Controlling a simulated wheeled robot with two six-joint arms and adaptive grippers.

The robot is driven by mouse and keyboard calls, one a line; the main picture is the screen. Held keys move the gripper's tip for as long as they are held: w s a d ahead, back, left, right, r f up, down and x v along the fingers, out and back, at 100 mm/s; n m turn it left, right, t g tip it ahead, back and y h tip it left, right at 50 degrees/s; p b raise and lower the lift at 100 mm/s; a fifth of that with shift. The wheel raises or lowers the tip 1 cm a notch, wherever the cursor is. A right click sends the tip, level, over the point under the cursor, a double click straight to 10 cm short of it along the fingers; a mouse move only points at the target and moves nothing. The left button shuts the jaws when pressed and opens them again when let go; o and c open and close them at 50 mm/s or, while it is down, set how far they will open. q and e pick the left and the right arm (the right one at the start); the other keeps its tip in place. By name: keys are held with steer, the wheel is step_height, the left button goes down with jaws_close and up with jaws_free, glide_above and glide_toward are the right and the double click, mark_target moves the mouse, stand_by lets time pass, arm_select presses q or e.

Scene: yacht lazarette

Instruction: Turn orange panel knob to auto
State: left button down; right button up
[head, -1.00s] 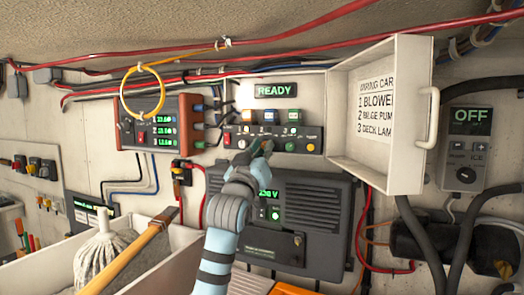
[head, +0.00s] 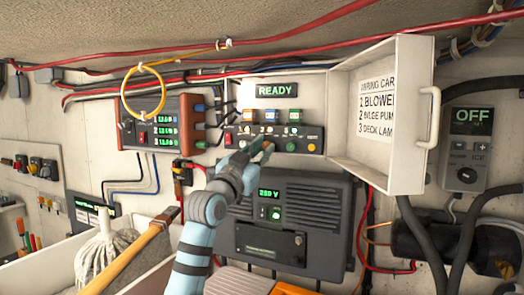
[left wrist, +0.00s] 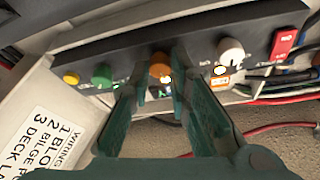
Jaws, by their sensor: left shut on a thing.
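The control panel (head: 302,137) hangs on the back wall with a row of knobs. The orange knob (left wrist: 159,62) shows in the left wrist view, between a white knob (left wrist: 231,50) and a green knob (left wrist: 103,75). My left gripper (head: 263,147) is at the panel in the head view and hides the orange knob there. In the left wrist view its fingers (left wrist: 162,75) are either side of the orange knob, shut on it. The knob's pointer and the auto mark cannot be read. My right gripper is not in view.
An open white cabinet door (head: 397,115) with a wiring card stands right of the panel. A black charger box (head: 322,210) sits below it. A yellow cable loop (head: 124,93) hangs at left. A mop (head: 104,250) and wooden handle lie in a white bin in front.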

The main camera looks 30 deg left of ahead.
arm_select(q)
steer(key=shift+a+m+g+h, duration=0.15)
steer(key=shift+m+h, duration=0.3)
steer(key=shift+m, duration=0.45)
steer(key=shift+d+m+g+h, duration=0.15)
steer(key=shift+m+h, duration=0.3)
steer(key=shift+m, duration=0.45)
steer(key=shift+a+m, duration=0.1)
steer(key=shift+m, duration=0.2)
steer(key=c, duration=1.5)
jaws_free()
steer(key=shift+w, duration=0.1)
steer(key=v, duration=1.2)
steer(key=shift+a, duration=0.15)
